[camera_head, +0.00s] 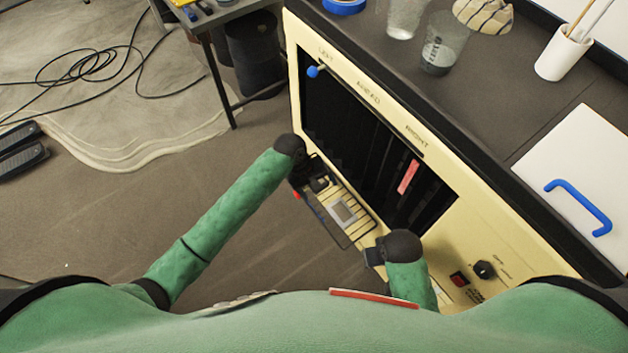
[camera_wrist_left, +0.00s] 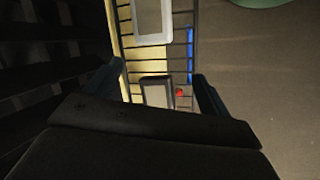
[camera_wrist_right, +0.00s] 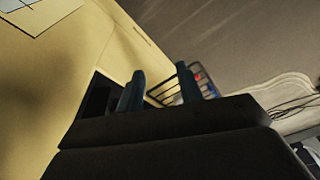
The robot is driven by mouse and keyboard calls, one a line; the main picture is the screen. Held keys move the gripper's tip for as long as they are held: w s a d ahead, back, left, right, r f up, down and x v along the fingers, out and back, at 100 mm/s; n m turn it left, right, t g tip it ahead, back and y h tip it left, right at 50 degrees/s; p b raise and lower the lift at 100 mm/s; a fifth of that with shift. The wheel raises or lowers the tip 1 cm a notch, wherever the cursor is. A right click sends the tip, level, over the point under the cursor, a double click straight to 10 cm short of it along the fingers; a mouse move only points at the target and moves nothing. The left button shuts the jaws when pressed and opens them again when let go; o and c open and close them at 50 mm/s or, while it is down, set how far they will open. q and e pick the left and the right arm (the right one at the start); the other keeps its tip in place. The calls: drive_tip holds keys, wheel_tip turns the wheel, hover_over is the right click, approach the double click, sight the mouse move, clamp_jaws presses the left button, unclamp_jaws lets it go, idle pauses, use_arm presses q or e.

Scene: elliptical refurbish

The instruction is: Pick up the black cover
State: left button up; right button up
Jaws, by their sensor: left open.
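A slatted rack (camera_head: 362,228) sticks out from the cream cabinet front. In the left wrist view, a small dark rectangular piece with a pale edge (camera_wrist_left: 157,93), which looks like the black cover, lies on the rack between my left fingers. My left gripper (camera_head: 308,178) is open above the rack's far end; its fingers show on either side of the dark piece (camera_wrist_left: 158,74), with no clear contact. A pale framed plate (camera_head: 344,211) lies beside it on the rack. My right gripper (camera_head: 373,253) is near the rack's near end, its fingers apart and empty in the right wrist view (camera_wrist_right: 160,74).
The cream cabinet (camera_head: 455,225) with a dark opening stands to the right, with a red switch (camera_head: 459,279) and black knob (camera_head: 484,270). Glasses and a white cup (camera_head: 563,55) stand on the counter. Cables lie on the open floor at left.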

use_arm(q)
drive_tip(key=w+n, duration=0.1)
drive_tip(key=w, duration=0.1)
drive_tip(key=w+a+r+n+g+y, duration=0.1)
drive_tip(key=w, duration=0.2)
drive_tip(key=w+a+n+g, duration=0.1)
drive_tip(key=w+n, duration=0.1)
drive_tip(key=w, duration=0.1)
drive_tip(key=shift+r, duration=0.15)
drive_tip(key=shift+w+a+n+y, duration=0.3)
drive_tip(key=shift+w, duration=0.2)
drive_tip(key=shift+f+g, duration=0.3)
drive_tip(key=shift+f, duration=0.05)
drive_tip(key=shift+s+d+f, duration=0.15)
drive_tip(key=shift+s+f, duration=0.05)
drive_tip(key=shift+f, duration=0.15)
drive_tip(key=shift+s+d+f, duration=0.1)
drive_tip(key=shift+s+f, duration=0.05)
drive_tip(key=shift+f, duration=0.45)
drive_tip(key=shift+f+p, duration=0.3)
drive_tip(key=p+x, duration=0.1)
drive_tip(key=x, duration=0.3)
drive_tip(key=shift+f, duration=0.2)
use_arm(e)
wheel_tip(320, 180, down, 8)
drive_tip(key=a, duration=0.1)
drive_tip(key=shift+s+a+f+g, duration=0.15)
drive_tip(key=shift+s+g, duration=0.15)
drive_tip(key=shift+s, duration=0.05)
